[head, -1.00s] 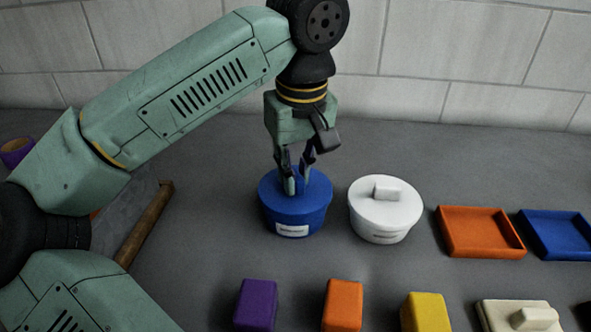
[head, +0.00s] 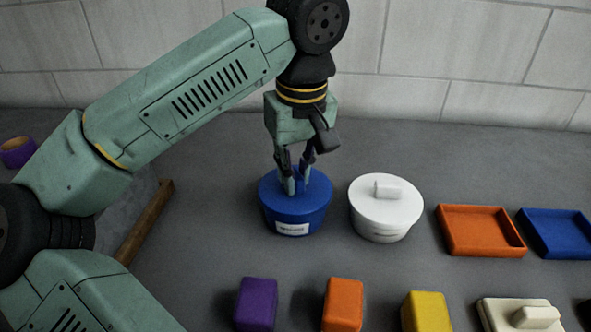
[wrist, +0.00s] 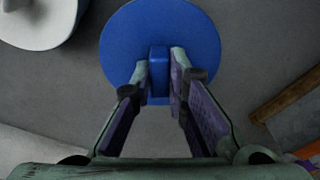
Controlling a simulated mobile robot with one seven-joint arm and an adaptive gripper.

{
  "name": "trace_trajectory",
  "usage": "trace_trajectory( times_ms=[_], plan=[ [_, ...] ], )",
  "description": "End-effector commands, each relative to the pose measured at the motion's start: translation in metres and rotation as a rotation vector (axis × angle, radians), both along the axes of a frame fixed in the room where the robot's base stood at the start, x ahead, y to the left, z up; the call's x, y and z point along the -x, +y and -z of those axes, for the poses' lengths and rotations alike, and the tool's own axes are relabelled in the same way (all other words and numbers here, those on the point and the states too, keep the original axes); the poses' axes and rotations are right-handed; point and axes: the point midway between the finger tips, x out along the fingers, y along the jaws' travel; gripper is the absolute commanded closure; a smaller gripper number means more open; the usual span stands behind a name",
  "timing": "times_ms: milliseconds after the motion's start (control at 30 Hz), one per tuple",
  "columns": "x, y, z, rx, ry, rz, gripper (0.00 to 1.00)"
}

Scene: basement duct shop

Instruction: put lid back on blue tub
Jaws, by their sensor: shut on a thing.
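The blue tub (head: 290,218) stands upright on the grey bench, with a pale label on its front. Its round blue lid (head: 272,190) sits level on top of the tub, and it fills the upper middle of the wrist view (wrist: 125,45). My gripper (head: 297,185) points straight down over the lid. Its fingers are shut on the lid's upright blue handle, which shows between the fingertips (wrist: 159,75) in the wrist view. The lid hides the tub in the wrist view, so I cannot tell whether the rim is fully seated.
A white lidded tub (head: 385,215) stands close to the right. Orange (head: 480,248) and blue (head: 560,240) trays lie farther right. Purple (head: 257,303), orange (head: 343,303) and yellow (head: 427,311) blocks and a cream lidded item (head: 530,315) line the front. A wooden-handled tool (head: 147,222) lies left.

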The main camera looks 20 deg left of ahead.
Motion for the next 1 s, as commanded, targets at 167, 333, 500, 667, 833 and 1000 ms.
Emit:
trace_trajectory(
  times_ms=[167,333,500,667,833,1000],
  plan=[
    [0.0001,0.0001,-0.0001,0.000,0.000,0.000,1.00],
    [0.0001,0.0001,0.0000,-0.001,0.001,0.000,0.75],
    [0.0001,0.0001,0.0000,-0.001,0.001,0.000,0.64],
    [0.0001,0.0001,0.0000,-0.001,0.001,0.000,0.62],
    [0.0001,0.0000,0.0001,-0.001,0.001,0.000,0.56],
    [0.0001,0.0001,0.0000,-0.001,0.001,0.000,0.45]
  ],
)
